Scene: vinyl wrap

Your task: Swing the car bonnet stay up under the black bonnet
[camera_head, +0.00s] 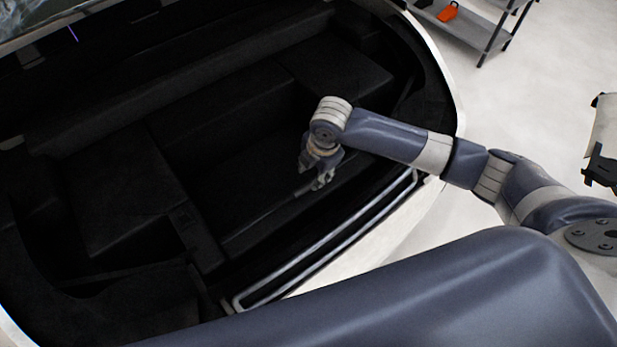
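My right gripper (321,182) hangs down inside the dark engine bay, near its front right side. Its fingers are small and partly hidden, so I cannot tell whether they are open or shut. A short grey piece (304,190) shows right beside the fingertips; I cannot tell whether it is part of the stay or touched by the gripper. A pale metal rod-like loop (325,243) lies along the bay's front edge; I cannot tell if it is the stay or trim. The black bonnet is not clearly in view. My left gripper is not in view.
Black box-shaped covers (110,195) fill the bay. The car's white front rim (385,232) curves around it. A grey shelf (465,28) with an orange item (448,11) stands at the top right.

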